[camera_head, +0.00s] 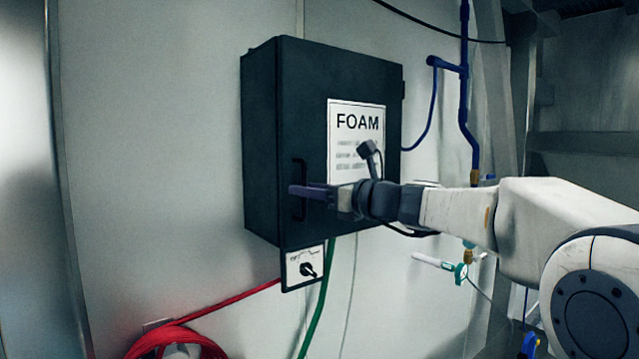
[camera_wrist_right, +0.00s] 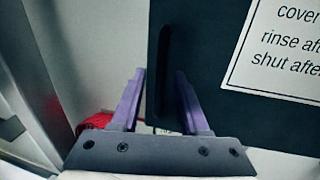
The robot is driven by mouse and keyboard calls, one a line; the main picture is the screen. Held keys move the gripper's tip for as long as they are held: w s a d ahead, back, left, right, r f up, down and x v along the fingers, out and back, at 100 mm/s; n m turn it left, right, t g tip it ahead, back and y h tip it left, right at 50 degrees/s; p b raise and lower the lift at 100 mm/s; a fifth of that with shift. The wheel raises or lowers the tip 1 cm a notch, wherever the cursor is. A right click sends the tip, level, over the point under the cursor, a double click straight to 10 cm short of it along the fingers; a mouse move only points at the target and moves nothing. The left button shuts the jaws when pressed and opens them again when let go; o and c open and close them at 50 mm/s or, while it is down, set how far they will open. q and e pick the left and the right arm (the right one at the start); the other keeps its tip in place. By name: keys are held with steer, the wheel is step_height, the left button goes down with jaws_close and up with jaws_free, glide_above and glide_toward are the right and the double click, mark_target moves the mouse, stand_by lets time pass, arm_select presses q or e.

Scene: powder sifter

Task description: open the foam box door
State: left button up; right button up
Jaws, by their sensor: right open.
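The foam box (camera_head: 262,140) is a dark cabinet on the pale wall, and its door (camera_head: 305,100) with a white FOAM label (camera_head: 357,140) looks shut. A dark vertical bar handle (camera_head: 299,165) is on the door's left side. The handle (camera_wrist_right: 165,60) also shows in the right wrist view. My right gripper (camera_head: 308,191) is at the handle with its purple fingers level. In the wrist view, the open right gripper (camera_wrist_right: 160,95) has its fingers to either side of the handle's line. Whether they touch the handle I cannot tell. My left gripper is not in view.
A small switch plate (camera_head: 303,267) hangs under the box. A red hose (camera_head: 180,338) coils at lower left, and a green hose (camera_head: 322,305) hangs below the box. Blue pipes (camera_head: 465,110) run at the right. The wall left of the box is clear.

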jaws_close()
steer(key=shift+w+d, duration=0.1)
stand_by(1.3)
